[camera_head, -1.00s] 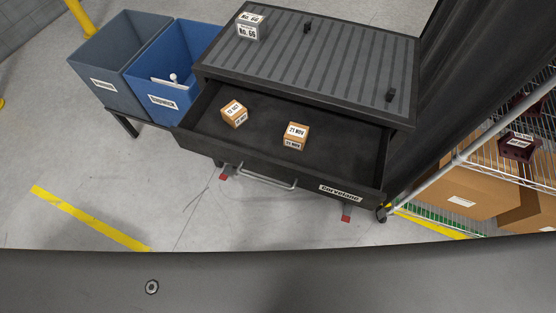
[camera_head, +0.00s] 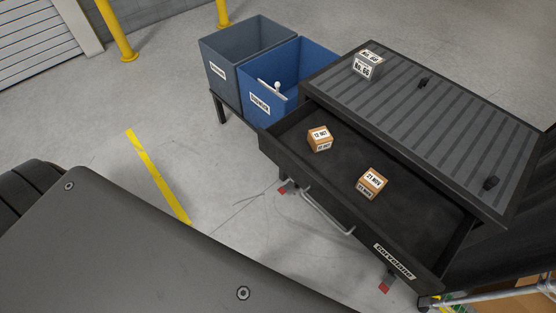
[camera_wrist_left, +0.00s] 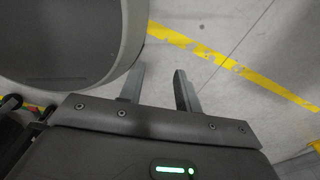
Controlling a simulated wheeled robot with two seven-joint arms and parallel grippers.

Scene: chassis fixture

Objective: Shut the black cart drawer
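In the head view the black cart (camera_head: 478,196) has its drawer (camera_head: 290,158) pulled out toward me. Two small orange-brown boxes lie in the drawer: one labelled 12 OCT (camera_head: 319,140) and one labelled 21 NOV (camera_head: 372,183). The drawer front has a grey bar handle (camera_head: 328,213) and a white label. In the left wrist view my left gripper (camera_wrist_left: 159,84) is open, with nothing between its fingers, above bare floor. Neither gripper shows in the head view, and nothing of mine touches the drawer there.
A grey labelled box (camera_head: 368,65) sits on the cart's ribbed top. A grey bin (camera_head: 215,52) and a blue bin (camera_head: 330,62) stand left of the cart. Yellow posts (camera_head: 118,30) are behind. A wire shelf (camera_head: 500,295) is at lower right. Floor left of the drawer is clear.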

